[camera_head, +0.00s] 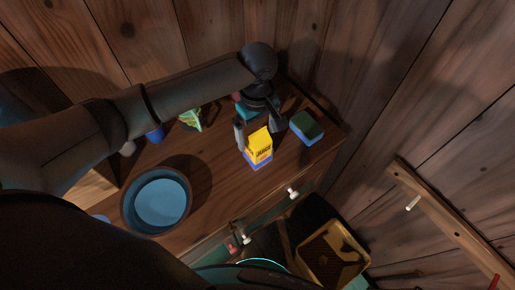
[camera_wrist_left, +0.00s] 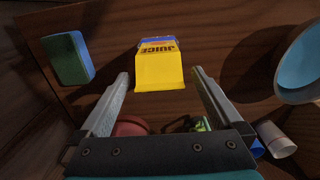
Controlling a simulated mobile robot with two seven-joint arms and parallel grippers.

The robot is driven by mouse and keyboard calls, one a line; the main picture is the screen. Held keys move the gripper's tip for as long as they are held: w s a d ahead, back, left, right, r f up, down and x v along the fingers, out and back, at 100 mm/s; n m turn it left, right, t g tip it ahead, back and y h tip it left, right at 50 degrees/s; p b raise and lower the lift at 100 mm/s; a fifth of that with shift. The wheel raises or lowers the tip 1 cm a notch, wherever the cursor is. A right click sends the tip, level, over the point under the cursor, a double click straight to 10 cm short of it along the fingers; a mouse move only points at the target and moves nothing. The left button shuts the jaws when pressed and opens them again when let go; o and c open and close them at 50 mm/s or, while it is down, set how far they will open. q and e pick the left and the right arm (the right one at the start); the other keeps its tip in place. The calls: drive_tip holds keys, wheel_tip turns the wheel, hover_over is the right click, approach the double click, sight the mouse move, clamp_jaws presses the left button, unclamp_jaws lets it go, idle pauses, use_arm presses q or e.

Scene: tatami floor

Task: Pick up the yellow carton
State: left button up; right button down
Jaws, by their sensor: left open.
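The yellow carton (camera_head: 259,146), with a blue lower part and dark lettering, stands on the wooden cabinet top. It also shows in the left wrist view (camera_wrist_left: 160,68), beyond the fingers and between their lines. My left gripper (camera_head: 258,129) is open, its two fingers apart on either side of the carton's upper end in the head view. In the left wrist view my left gripper (camera_wrist_left: 160,82) has nothing between its fingertips but the view of the carton. I cannot tell whether a finger touches it. My right gripper is not in view.
A green and blue sponge-like block (camera_head: 307,127) lies right of the carton. A blue bowl (camera_head: 158,201) stands to the left. A green crumpled-looking item (camera_head: 191,118) and a blue item (camera_head: 154,136) lie behind. A tan tray (camera_head: 331,256) is below, at right.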

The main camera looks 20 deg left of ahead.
use_arm(q)
wheel_tip(320, 180, down, 6)
drive_tip(key=shift+b, duration=0.95)
drive_tip(key=shift+r, duration=0.1)
clamp_jaws()
